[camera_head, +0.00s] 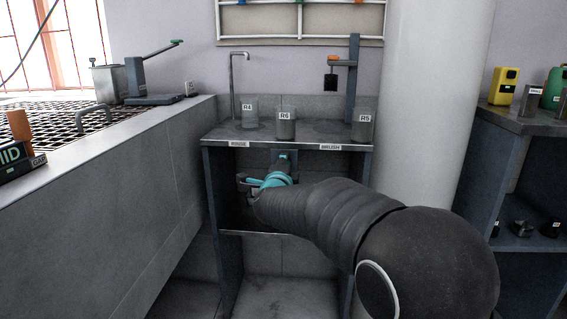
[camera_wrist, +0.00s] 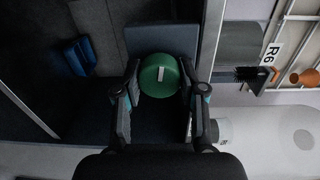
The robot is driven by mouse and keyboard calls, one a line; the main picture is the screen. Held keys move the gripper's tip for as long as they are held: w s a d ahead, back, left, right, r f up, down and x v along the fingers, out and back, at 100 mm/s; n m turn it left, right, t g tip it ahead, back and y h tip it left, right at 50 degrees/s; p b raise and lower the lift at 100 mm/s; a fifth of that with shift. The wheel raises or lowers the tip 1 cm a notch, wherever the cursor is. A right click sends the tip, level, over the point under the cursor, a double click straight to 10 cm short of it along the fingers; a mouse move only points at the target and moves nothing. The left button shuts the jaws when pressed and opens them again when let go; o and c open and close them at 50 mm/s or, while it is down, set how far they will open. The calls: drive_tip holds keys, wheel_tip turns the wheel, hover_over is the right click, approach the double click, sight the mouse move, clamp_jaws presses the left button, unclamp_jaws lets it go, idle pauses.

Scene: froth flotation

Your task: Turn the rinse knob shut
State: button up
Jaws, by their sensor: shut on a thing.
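A round green knob with a pale bar mark on its face (camera_wrist: 159,75) shows in the wrist view, in front of a dark plate. I take it to be the rinse knob. My gripper (camera_wrist: 160,88) has one finger on each side of it and is shut on it. In the head view my gripper (camera_head: 276,179) reaches under the bench top, below and between the RINSE label (camera_head: 238,144) and the BRUSH label (camera_head: 331,147). There the arm and gripper hide most of the knob.
On the bench top (camera_head: 270,133) stand beakers R4 (camera_head: 249,112), R6 (camera_head: 286,126) and R5 (camera_head: 364,125). A bent spout (camera_head: 233,85) and a brush stand (camera_head: 353,80) rise behind them. A grey wall (camera_head: 120,180) lies left, a pale column (camera_head: 425,110) right.

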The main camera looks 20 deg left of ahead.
drive_tip(key=shift+n+p, duration=0.35)
drive_tip(key=shift+n, duration=0.55)
drive_tip(key=o, duration=1.1)
drive_tip(key=shift+o, duration=0.2)
drive_tip(key=v, duration=1.2)
drive_tip(key=shift+s+a+f, duration=0.1)
